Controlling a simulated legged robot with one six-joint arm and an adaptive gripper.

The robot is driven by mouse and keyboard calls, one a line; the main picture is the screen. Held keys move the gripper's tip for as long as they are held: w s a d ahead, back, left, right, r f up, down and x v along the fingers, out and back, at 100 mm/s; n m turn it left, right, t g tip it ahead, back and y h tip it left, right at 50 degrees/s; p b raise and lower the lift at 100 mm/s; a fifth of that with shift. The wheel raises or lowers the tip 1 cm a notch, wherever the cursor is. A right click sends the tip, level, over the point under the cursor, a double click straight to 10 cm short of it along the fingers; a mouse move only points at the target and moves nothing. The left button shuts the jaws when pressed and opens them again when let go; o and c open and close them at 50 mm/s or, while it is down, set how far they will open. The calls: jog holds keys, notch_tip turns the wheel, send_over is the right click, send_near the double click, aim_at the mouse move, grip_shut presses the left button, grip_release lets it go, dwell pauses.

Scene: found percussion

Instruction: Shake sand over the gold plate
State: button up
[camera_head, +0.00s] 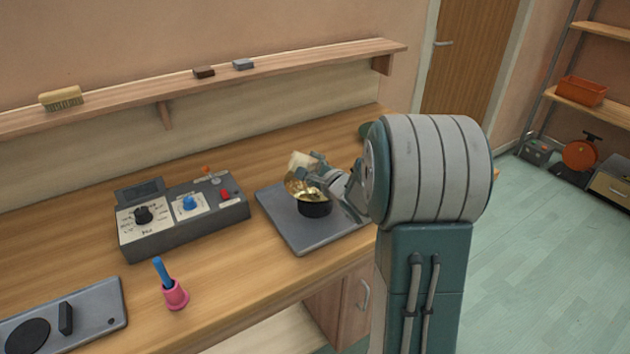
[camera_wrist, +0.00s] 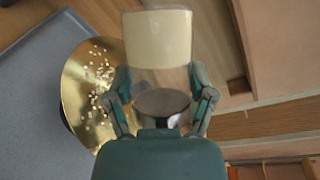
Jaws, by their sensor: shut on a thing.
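My gripper (camera_wrist: 162,90) is shut on a shaker (camera_wrist: 158,38), a clear container with a cream-coloured part and a dark round end towards the palm. The shaker also shows in the head view (camera_head: 301,160), tilted, above the gold plate (camera_head: 300,187). The plate sits at the black round stand (camera_head: 314,209), partly hidden by my gripper. In the wrist view the gold plate (camera_wrist: 75,82) lies left of the shaker, with many pale grains (camera_wrist: 98,80) scattered over it. The plate's right side is hidden behind the shaker and gripper.
The stand is on a grey board (camera_head: 285,228). A control box (camera_head: 182,215) with knobs stands left of it. A pink holder (camera_head: 175,295) with a blue handle is at the bench front. A wall shelf (camera_head: 130,95) runs behind. Bare bench lies between box and board.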

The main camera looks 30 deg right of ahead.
jog(key=shift+d, duration=1.15)
jog(key=shift+r+n+g+h, duration=0.3)
jog(key=shift+r+n+g, duration=0.1)
jog(key=shift+n, duration=0.3)
jog(key=n, duration=0.1)
jog(key=r+n+g+h, duration=0.1)
jog(key=shift+a+n+g, duration=0.1)
jog(key=shift+n+g, duration=0.2)
jog(key=n+g+h, duration=0.1)
jog(key=r+n+g+h, duration=0.1)
jog(key=n, duration=0.1)
jog(key=shift+r+h, duration=0.15)
jog(key=shift+h, duration=0.15)
jog(key=shift+n, duration=0.3)
